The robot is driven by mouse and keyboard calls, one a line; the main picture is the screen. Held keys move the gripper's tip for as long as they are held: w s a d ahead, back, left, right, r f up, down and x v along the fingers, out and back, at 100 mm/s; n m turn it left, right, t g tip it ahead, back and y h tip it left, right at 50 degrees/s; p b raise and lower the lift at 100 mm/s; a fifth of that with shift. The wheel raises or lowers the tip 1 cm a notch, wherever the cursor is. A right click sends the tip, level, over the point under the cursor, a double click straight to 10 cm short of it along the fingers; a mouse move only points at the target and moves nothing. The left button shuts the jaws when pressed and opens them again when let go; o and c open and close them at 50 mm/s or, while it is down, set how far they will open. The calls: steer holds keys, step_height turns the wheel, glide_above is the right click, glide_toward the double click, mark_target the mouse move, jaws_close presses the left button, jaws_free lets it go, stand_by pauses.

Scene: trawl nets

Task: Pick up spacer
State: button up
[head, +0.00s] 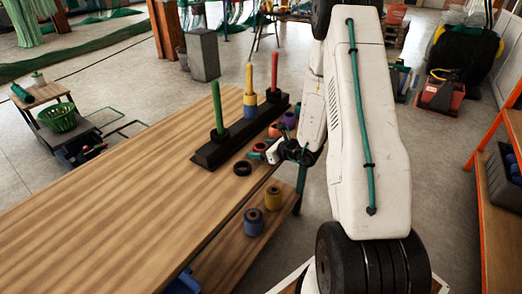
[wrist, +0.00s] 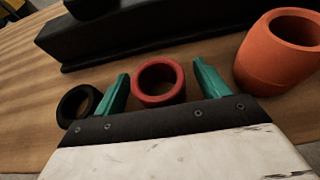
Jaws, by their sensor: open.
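A red ring-shaped spacer (wrist: 160,82) lies between the two teal fingers of my gripper (wrist: 161,72) in the wrist view. The fingers are open, one on each side of it, with small gaps. A black spacer (wrist: 77,105) lies just outside the left finger, and a larger orange spacer (wrist: 276,52) stands right of the right finger. In the head view my gripper (head: 266,152) is low at the table's right edge, beside the black spacer (head: 242,168). The orange spacer (head: 275,131) and a purple spacer (head: 290,119) are beyond it.
A black peg base (head: 215,153) with green, yellow and red pegs stands close beyond the spacers; the yellow peg bears yellow and blue spacers (head: 250,105). The table's left side (head: 90,200) is clear.

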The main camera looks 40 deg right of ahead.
steer(key=c, duration=1)
steer(key=shift+c, duration=0.3)
steer(key=shift+r, duration=0.1)
step_height(320, 180, up, 10)
